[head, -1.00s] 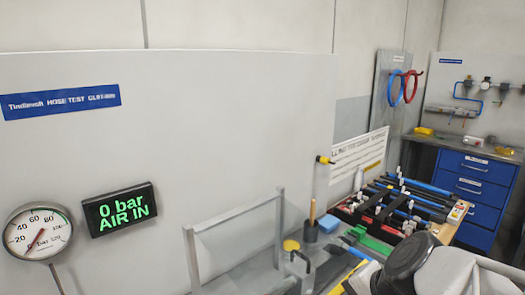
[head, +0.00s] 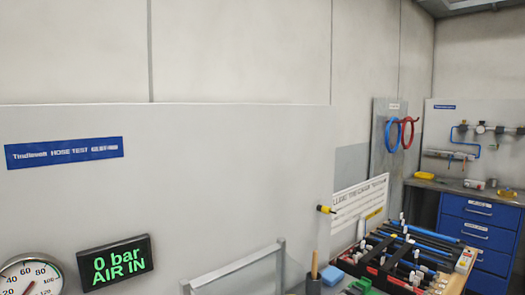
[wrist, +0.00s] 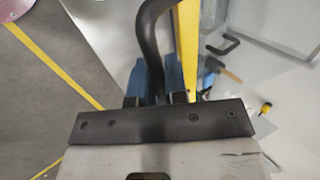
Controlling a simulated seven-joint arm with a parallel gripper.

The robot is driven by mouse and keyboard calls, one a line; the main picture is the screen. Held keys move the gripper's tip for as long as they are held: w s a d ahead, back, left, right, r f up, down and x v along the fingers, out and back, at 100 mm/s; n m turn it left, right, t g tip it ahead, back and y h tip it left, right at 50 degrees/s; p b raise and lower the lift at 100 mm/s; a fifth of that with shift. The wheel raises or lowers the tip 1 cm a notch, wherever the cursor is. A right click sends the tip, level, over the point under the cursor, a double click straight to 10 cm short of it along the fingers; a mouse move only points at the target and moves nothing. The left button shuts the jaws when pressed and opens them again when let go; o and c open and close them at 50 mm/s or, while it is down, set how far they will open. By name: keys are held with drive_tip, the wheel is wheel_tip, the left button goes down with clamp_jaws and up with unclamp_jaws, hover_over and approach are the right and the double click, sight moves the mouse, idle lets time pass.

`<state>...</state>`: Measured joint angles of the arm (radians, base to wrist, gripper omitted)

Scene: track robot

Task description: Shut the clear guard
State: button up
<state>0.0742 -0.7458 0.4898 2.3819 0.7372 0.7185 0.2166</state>
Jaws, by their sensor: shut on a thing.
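The clear guard (head: 232,267) shows at the bottom of the head view as a grey frame edge in front of the pale panel; its lower part is cut off. Pale frame edges, possibly the guard, show at the upper right of the wrist view, beside a small black handle. My gripper (wrist: 154,80), with blue fingers, is shut on a dark curved tube (wrist: 150,35) in the wrist view. My gripper is not in the head view.
A yellow bar (wrist: 187,45) stands close right of the tube. In the head view, a rack of dark and blue hoses (head: 405,250) is at the lower right, before a blue drawer cabinet (head: 478,225). A gauge (head: 30,278) and a display (head: 115,262) are left.

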drive_tip(key=shift+f, duration=0.2)
drive_tip(key=shift+w+a+f, duration=0.2)
drive_tip(key=shift+f, duration=0.65)
drive_tip(key=shift+w+a+f, duration=0.15)
drive_tip(key=shift+a+f, duration=0.05)
drive_tip(key=shift+f, duration=0.65)
drive_tip(key=shift+w+a+f, duration=0.2)
drive_tip(key=shift+f, duration=0.65)
drive_tip(key=shift+o, duration=0.2)
drive_tip(key=o, duration=1.1)
drive_tip(key=shift+c, duration=0.2)
drive_tip(key=shift+r, duration=0.2)
drive_tip(key=shift+c, duration=0.2)
drive_tip(key=shift+o, duration=0.3)
drive_tip(key=shift+s+d+r, duration=0.2)
drive_tip(key=shift+d+r, duration=0.1)
drive_tip(key=shift+r, duration=0.3)
drive_tip(key=shift+o, duration=1)
drive_tip(key=v, duration=0.6)
drive_tip(key=shift+s, duration=0.15)
